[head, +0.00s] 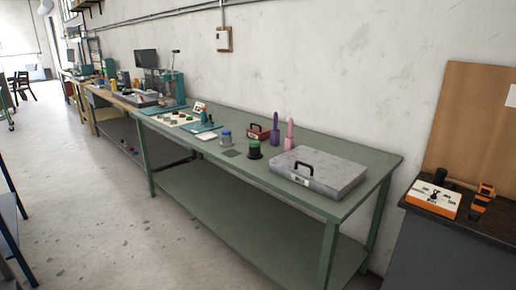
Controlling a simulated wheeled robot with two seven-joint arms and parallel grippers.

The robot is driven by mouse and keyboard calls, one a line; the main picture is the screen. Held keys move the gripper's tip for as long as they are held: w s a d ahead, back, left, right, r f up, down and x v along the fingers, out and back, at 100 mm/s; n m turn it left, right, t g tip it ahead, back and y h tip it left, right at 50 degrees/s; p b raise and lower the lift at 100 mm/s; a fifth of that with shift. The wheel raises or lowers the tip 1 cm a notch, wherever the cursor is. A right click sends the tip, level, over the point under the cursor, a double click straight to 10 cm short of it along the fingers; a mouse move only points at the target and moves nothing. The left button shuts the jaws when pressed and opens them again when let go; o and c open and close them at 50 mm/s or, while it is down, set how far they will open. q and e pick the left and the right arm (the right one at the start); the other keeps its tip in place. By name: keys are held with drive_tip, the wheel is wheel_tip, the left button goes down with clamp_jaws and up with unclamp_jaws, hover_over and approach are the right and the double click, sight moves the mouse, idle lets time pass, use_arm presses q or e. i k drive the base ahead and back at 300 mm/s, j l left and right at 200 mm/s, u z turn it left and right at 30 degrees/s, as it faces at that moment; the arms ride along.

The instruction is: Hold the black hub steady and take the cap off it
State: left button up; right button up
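A small black, round piece that looks like the hub (254,153) stands upright on the green workbench (335,148), left of a grey case. A green top, which looks like the cap (254,144), sits on it. Both are small in the head view, so I cannot make out how the cap is seated. Neither of my grippers is in view, and nothing is seen touching the hub.
The grey case (318,172) fills the bench's right end. Purple (274,131) and pink (290,136) bottles and a red box (257,132) stand behind the hub. Open floor (120,220) lies in front.

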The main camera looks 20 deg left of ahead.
sight(254, 153)
drive_tip(key=i+j+u, duration=0.1)
drive_tip(key=i+j, duration=0.25)
drive_tip(key=i, duration=0.2)
drive_tip(key=i+j+u, duration=0.1)
drive_tip(key=i+j, duration=0.2)
drive_tip(key=i, duration=0.2)
